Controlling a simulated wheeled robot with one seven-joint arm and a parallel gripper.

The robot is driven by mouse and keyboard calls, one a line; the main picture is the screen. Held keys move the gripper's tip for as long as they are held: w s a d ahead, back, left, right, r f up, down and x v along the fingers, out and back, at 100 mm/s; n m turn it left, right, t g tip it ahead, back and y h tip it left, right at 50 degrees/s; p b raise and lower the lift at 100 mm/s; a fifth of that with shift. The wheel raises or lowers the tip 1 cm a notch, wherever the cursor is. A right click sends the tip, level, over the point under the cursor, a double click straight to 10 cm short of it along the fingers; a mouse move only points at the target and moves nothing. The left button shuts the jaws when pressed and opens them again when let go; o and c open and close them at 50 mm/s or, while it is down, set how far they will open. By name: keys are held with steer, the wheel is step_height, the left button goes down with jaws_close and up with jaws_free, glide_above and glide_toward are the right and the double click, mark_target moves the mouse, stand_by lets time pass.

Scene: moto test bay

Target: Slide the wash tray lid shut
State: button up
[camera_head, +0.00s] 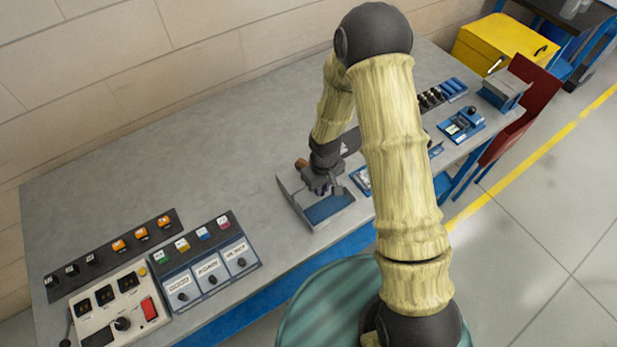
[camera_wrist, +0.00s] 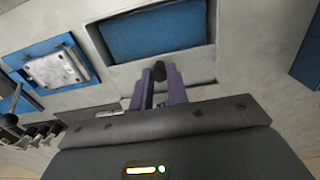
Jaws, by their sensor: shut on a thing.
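The wash tray (camera_head: 325,211) is a grey box with a blue interior near the front edge of the bench. Its blue opening shows uncovered in the wrist view (camera_wrist: 158,38). A light grey panel (camera_wrist: 200,70), which looks like the lid, borders the opening on the gripper side. My gripper (camera_head: 322,187) is over the back part of the tray. In the wrist view its two purple-grey fingers (camera_wrist: 160,82) are closed around a small dark knob (camera_wrist: 159,72) beside the opening. The arm and gripper hide part of the tray's back in the head view.
Switch panels (camera_head: 206,262) and a control box (camera_head: 115,308) stand at the bench's left. Blue fixtures (camera_head: 461,124) stand to the right, one with a metal block (camera_wrist: 55,68) close beside the tray. The grey bench top (camera_head: 200,165) is clear behind and left of the tray.

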steer(key=shift+s+d+b, duration=0.25)
steer(key=shift+s+d, duration=0.35)
steer(key=shift+s, duration=0.25)
steer(key=shift+s+d+b, duration=0.3)
steer(key=shift+s+d, duration=0.25)
steer(key=shift+s, duration=0.35)
steer(key=shift+s+d+b, duration=0.25)
steer(key=shift+s+d, duration=0.35)
steer(key=shift+s, duration=0.25)
steer(key=o, duration=0.7)
steer(key=shift+c, duration=0.2)
step_height(320, 180, up, 7)
steer(key=p, duration=0.5)
steer(key=shift+p, duration=0.4)
